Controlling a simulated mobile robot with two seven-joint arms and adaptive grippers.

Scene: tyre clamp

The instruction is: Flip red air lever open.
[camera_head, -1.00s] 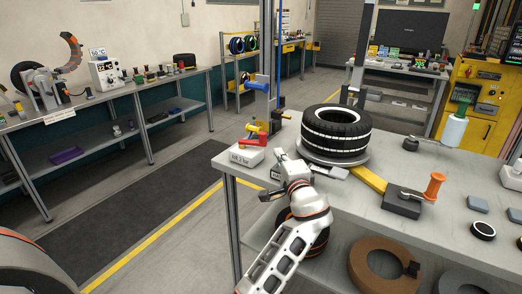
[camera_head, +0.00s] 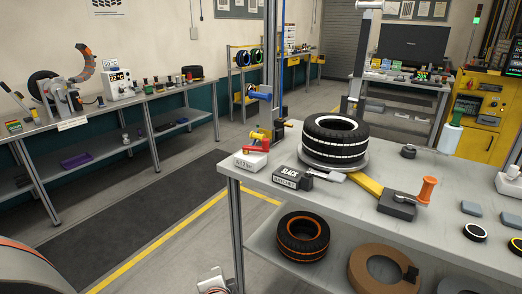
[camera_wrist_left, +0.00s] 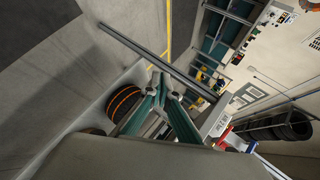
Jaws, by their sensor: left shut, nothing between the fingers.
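The red air lever (camera_head: 256,150) lies roughly level on the white block (camera_head: 250,161) at the left end of the table, below a yellow valve part (camera_head: 258,135). A small red piece, likely the same lever, shows in the left wrist view (camera_wrist_left: 237,141). My left gripper (camera_wrist_left: 163,78) is shut and empty in the left wrist view, its fingers together. It is apart from the lever, low in front of the table. My right gripper is in neither view.
A black tyre (camera_head: 336,140) sits on a round plate on the table. A dark box marked SLACK (camera_head: 292,179) and an orange-handled tool (camera_head: 427,190) stand nearby. An orange-striped tyre (camera_head: 302,237) lies on the lower shelf. Floor left of the table is clear.

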